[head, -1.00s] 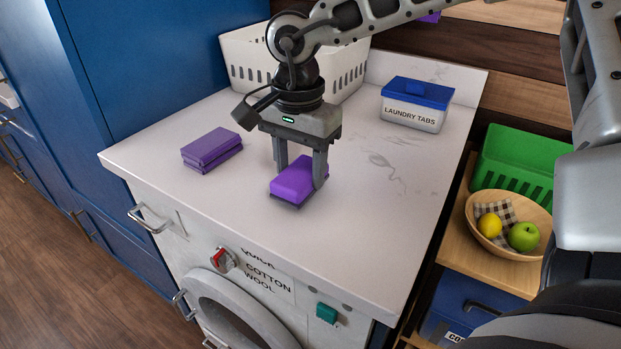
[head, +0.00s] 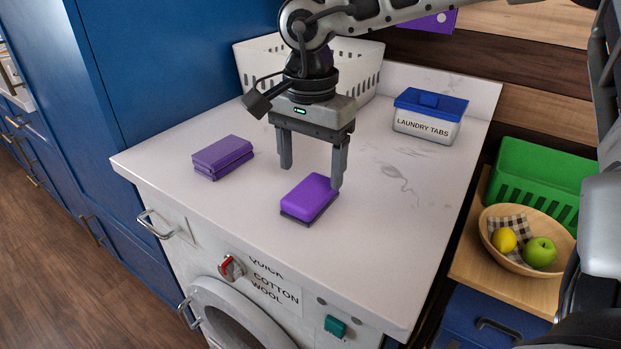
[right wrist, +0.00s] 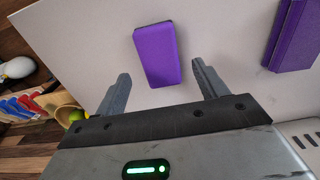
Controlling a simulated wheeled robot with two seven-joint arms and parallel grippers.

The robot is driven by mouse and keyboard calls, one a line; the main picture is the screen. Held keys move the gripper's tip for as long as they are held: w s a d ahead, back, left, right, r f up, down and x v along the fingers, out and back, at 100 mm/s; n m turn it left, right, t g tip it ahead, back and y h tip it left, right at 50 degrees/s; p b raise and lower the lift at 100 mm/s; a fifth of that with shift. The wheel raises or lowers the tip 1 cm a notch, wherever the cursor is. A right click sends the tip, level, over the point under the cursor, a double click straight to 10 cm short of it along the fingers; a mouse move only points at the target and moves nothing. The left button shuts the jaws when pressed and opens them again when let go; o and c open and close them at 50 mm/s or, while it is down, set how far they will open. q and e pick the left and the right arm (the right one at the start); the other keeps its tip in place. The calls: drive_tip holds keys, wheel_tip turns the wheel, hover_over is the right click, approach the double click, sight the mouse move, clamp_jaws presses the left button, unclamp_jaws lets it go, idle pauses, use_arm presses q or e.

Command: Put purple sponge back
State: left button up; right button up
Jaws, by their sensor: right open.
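A bright purple sponge (head: 309,197) with a dark underside lies flat on the white worktop (head: 240,220), near its front edge. It also shows in the right wrist view (right wrist: 157,54), ahead of the fingers. My right gripper (head: 313,175) is open and empty, just above and behind the sponge, with its fingers apart from each other. A darker purple block in two layers (head: 222,157) lies to the left on the worktop; part of it shows at the right of the right wrist view (right wrist: 292,35). My left gripper is not in view.
A white slotted basket (head: 262,62) stands at the back by a blue cabinet. A blue-lidded laundry tabs box (head: 428,122) stands at the back right. A green crate (head: 535,170) and a fruit bowl (head: 500,255) stand to the right, off the worktop.

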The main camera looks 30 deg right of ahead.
sight(311, 190)
wheel_tip(311, 190, up, 8)
idle(0.7)
